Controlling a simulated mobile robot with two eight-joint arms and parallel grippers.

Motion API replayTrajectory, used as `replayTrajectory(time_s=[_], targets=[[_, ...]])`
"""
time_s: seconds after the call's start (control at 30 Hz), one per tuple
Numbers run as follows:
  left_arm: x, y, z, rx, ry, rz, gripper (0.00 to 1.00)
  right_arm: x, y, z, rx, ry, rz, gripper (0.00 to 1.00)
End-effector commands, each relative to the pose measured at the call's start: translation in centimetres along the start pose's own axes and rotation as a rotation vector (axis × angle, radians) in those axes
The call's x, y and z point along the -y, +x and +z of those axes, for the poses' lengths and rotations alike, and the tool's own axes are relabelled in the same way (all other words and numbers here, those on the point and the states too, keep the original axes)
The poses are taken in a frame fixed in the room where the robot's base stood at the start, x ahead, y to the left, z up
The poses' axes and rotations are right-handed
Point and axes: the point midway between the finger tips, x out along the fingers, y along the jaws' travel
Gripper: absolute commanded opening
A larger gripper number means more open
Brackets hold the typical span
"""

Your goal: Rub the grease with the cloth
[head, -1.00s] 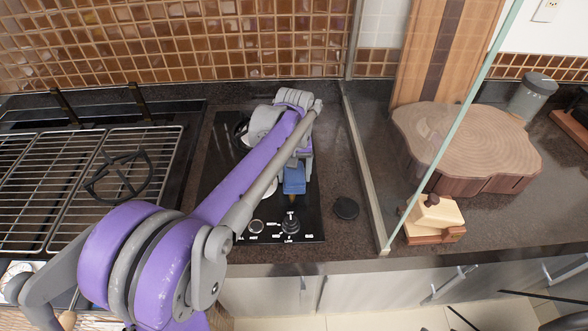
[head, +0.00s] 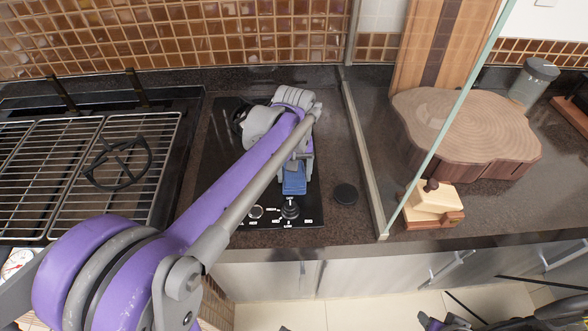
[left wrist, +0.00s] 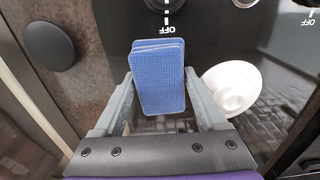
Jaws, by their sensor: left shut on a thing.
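The blue cloth (head: 294,184) looks like a flat textured pad. It also shows in the left wrist view (left wrist: 158,82), where two layers are visible. My left gripper (head: 296,168) is shut on it, with one finger at each side, over the front part of the black cooktop panel (head: 222,165). The cloth is just behind the black knob. Whether it touches the panel cannot be told. I cannot make out any grease; my arm and the cloth hide part of the panel. Parts of my right arm show at the bottom right edge; its finger state is unclear.
A black knob (head: 290,207) is at the panel's front. A white round piece (left wrist: 232,88) lies right of the gripper in the wrist view. A black disc (head: 345,194) and upright glass pane (head: 447,130) are to the right. Grill grates (head: 60,165) fill the left.

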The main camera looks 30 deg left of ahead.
Motion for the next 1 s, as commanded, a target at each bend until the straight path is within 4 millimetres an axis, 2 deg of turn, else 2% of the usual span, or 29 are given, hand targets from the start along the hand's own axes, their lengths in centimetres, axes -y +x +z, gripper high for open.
replayTrajectory(time_s=[0.27,1.0], targets=[[0.0,-0.2,0.2,0.004,0.001,0.000,0.30,0.0,-0.2,-0.2,-0.001,0.000,0.000,0.50],[0.0,-7.7,0.0,0.000,0.000,0.001,0.30,0.0,-4.6,-4.2,-0.034,0.000,0.000,0.50]])
